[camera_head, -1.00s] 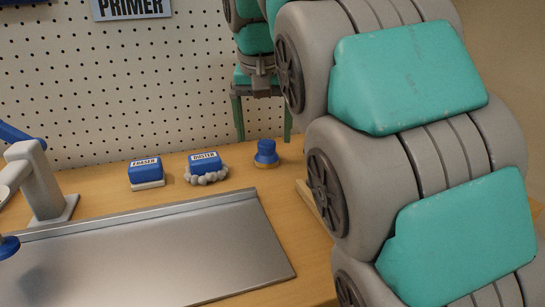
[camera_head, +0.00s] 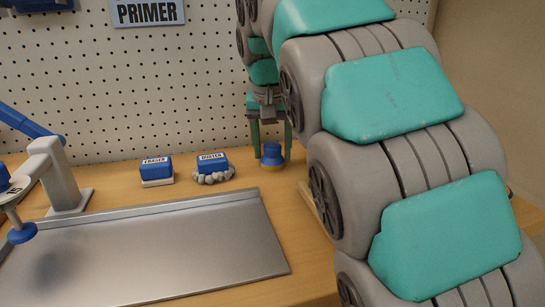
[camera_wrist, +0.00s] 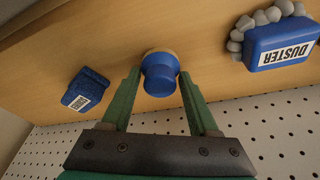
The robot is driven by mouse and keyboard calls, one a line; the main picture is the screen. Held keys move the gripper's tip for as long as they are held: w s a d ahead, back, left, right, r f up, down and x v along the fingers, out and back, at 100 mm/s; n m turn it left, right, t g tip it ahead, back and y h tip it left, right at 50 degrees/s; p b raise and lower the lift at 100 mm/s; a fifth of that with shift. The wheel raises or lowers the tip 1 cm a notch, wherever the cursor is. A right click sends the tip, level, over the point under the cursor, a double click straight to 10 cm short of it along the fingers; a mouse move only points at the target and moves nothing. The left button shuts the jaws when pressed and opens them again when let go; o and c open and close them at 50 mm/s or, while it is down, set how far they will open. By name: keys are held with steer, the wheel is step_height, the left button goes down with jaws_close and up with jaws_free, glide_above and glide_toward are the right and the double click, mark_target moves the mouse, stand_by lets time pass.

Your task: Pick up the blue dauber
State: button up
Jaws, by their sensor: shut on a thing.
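The blue dauber (camera_head: 272,154), a round blue knob on a tan base, is on the wooden bench near the pegboard. It also shows in the wrist view (camera_wrist: 160,75), between the two green fingers. My gripper (camera_head: 271,148) reaches down from above, and its fingers are shut on the dauber's sides. The wrist view also shows my gripper (camera_wrist: 160,72) around the knob. The dauber looks upright, with its base at the bench top.
To the left stand a blue duster (camera_head: 212,166) with grey beads and a blue eraser (camera_head: 157,170). The wrist view shows another blue labelled block (camera_wrist: 86,90) beside the dauber. A metal tray (camera_head: 150,250) lies in front. The pegboard (camera_head: 190,80) rises close behind.

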jaws_close()
steer(key=shift+r, duration=0.15)
